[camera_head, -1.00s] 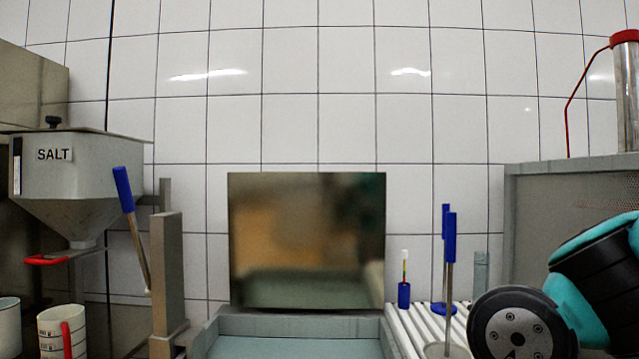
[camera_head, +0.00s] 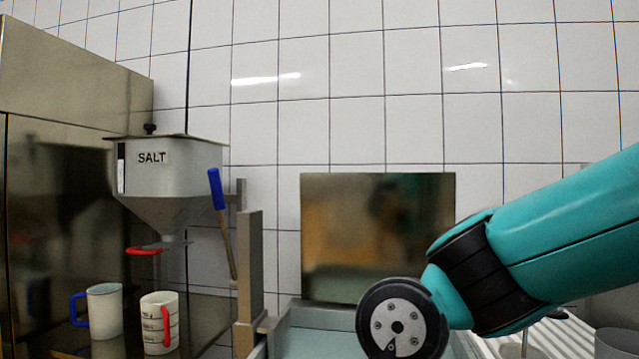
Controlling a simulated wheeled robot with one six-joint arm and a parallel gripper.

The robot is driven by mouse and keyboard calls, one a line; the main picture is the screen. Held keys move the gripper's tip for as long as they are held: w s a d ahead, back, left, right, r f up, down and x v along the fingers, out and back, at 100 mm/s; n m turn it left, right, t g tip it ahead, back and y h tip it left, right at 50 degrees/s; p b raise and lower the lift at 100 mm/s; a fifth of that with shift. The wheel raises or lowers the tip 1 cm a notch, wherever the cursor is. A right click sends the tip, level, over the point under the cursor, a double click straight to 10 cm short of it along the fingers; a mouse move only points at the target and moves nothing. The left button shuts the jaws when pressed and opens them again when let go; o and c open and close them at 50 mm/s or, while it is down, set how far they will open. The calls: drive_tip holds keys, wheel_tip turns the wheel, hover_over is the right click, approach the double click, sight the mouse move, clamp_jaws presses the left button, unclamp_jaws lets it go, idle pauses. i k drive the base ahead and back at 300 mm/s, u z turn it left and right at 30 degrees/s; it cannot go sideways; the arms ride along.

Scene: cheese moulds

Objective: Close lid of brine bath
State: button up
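The brine bath (camera_head: 308,344) is at the bottom centre, a pale basin with blue-green inside. Its lid (camera_head: 378,235) is a shiny metal panel standing upright at the back edge of the bath, so the bath is open. My teal arm reaches in from the right, and its round grey-black joint is in front of the bath's right part. My gripper is out of view. The lower front of the bath is cut off by the picture edge.
A salt hopper (camera_head: 170,180) with a red handle hangs at left. A blue-handled lever (camera_head: 217,188) stands beside a grey post (camera_head: 249,270). A blue-handled mug (camera_head: 104,310) and a marked jug (camera_head: 159,322) stand below. A ribbed white rack (camera_head: 560,338) is at lower right.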

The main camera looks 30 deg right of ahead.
sight(359, 230)
drive_tip(key=u, duration=0.35)
drive_tip(key=i, duration=0.75)
drive_tip(key=z, duration=0.55)
drive_tip(key=i, duration=0.65)
drive_tip(key=z, duration=0.75)
